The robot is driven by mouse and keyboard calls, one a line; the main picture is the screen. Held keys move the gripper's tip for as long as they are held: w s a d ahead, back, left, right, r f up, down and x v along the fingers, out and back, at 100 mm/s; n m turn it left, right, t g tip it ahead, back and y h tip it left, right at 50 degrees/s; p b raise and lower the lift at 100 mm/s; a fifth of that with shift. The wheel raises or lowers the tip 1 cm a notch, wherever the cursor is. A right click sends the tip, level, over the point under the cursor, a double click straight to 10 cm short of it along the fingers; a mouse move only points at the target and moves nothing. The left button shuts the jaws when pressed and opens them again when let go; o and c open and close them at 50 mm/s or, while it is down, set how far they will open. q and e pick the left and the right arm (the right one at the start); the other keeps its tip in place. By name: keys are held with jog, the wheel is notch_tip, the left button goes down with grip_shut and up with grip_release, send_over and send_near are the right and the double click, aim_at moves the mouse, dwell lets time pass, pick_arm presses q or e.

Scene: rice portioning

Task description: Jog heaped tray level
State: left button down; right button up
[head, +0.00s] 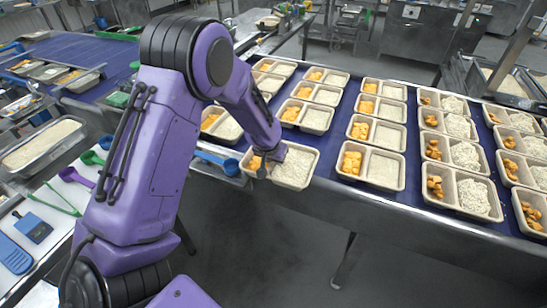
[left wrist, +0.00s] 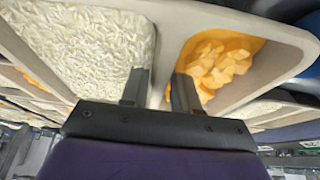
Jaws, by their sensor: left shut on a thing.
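The tray (head: 304,149) in my left gripper is a beige two-compartment tray at the near edge of the blue belt. One compartment holds white rice (head: 294,168); the other holds orange chunks (head: 254,163). My left gripper (head: 268,165) is shut on this tray. In the left wrist view the two fingers (left wrist: 160,92) reach the tray at the divider between rice (left wrist: 95,48) and orange chunks (left wrist: 214,62). The rice surface looks nearly flat there, and the tray looks tilted in that view. The arm hides part of the tray in the head view. My right gripper is not in view.
Several similar trays stand in rows on the blue belt (head: 337,168); those at the right, such as one tray (head: 462,186), have heaped rice.

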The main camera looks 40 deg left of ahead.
pick_arm(q)
jog(key=shift+s+d+f, duration=0.15)
jog(key=shift+d+f, duration=0.05)
jog(key=shift+f, duration=0.15)
jog(key=shift+w+r, duration=0.1)
jog(key=shift+w, duration=0.35)
jog(key=shift+w+a, duration=0.3)
jog(key=shift+w, duration=0.4)
jog(key=shift+w+a, duration=0.25)
jog(key=shift+w, duration=0.45)
jog(key=w, duration=0.1)
jog(key=w+a+f+b, duration=0.1)
jog(key=w, duration=0.1)
jog(key=shift+a+f, duration=0.15)
jog(key=shift+a, duration=0.05)
jog(key=shift+w+a, duration=0.25)
jog(key=shift+w, duration=0.5)
jog(key=shift+w+a+f+b, duration=0.1)
jog(key=shift+w+a+b, duration=0.25)
jog(key=shift+w, duration=0.45)
jog(key=shift+w+a+f+b, duration=0.1)
jog(key=shift+w+a+b, duration=0.1)
jog(key=shift+w+b, duration=0.45)
jog(key=shift+w+a+f+b, duration=0.1)
jog(key=shift+w+a+b, duration=0.2)
jog(key=shift+w, duration=0.65)
jog(key=shift+w+a, duration=0.15)
jog(key=shift+w, duration=0.2)
